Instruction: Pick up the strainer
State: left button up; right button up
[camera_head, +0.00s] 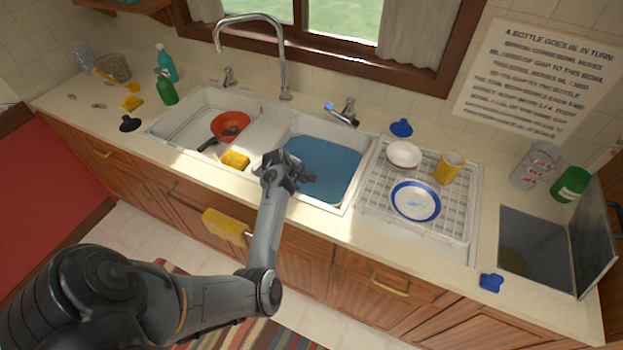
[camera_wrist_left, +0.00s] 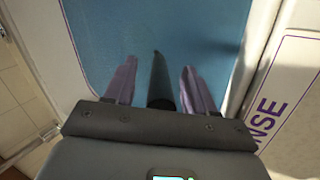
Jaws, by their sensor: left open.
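My left gripper (camera_head: 305,177) is open, low over the right sink basin filled with blue water (camera_head: 335,160). In the left wrist view its two fingers (camera_wrist_left: 159,72) are spread, with a dark, slim, handle-like thing (camera_wrist_left: 160,88) between them, not gripped. I cannot tell whether that is the strainer; no strainer head shows in the water. A red round pan-like bowl (camera_head: 231,122) with a black handle (camera_head: 207,144) and something brown inside lies in the left basin. My right gripper is not in view.
A yellow sponge (camera_head: 235,160) lies by the basin divider. The tall faucet (camera_head: 282,60) rises behind the sink. A white dish rack (camera_head: 450,215) at right holds a bowl (camera_head: 404,154), a plate (camera_head: 415,200) and a yellow cup (camera_head: 449,167).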

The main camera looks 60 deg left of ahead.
pick_arm(q)
grip_shut()
jog(key=shift+r, duration=0.15)
